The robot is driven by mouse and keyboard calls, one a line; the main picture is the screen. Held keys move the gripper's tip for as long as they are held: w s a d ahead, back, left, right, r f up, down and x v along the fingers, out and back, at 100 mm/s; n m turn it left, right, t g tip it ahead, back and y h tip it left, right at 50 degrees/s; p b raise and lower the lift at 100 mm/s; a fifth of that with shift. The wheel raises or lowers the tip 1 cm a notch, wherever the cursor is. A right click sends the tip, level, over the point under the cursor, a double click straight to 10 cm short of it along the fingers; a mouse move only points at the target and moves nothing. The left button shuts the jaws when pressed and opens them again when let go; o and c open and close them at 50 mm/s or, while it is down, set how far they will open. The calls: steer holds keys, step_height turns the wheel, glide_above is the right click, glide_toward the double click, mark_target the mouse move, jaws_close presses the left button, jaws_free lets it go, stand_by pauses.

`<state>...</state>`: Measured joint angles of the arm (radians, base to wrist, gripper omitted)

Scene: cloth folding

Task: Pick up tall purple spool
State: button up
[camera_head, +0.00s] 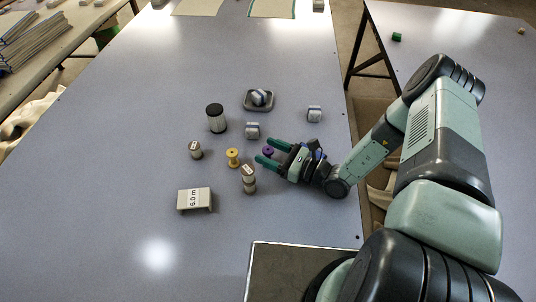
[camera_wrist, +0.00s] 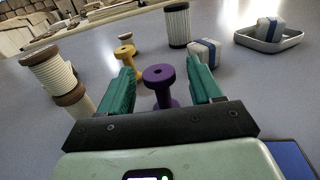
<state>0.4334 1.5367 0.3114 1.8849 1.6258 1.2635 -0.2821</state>
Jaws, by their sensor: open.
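The tall purple spool (camera_wrist: 159,84) stands upright on the table in the wrist view, with a wide round top and a narrow waist. In the head view only part of the purple spool (camera_head: 268,150) shows between the fingers. My gripper (camera_head: 268,151) is low over the table, pointing left, with its two green fingers apart. In the wrist view my gripper (camera_wrist: 160,82) has one finger on each side of the purple spool. A small gap shows between the spool and each finger. The spool's base is partly hidden by the gripper body.
A yellow spool (camera_head: 233,158) stands just left of the fingertips. Stacked cream spools (camera_head: 249,180) are close in front. A dark-topped cylinder (camera_head: 216,118), a blue-white block (camera_head: 252,131), a grey tray (camera_head: 247,104) and a "6.0 m" sign (camera_head: 194,199) are around. The front-left table is clear.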

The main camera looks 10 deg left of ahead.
steer(key=shift+w+a, duration=0.2)
steer(key=shift+a, duration=0.2)
steer(key=shift+c, duration=0.2)
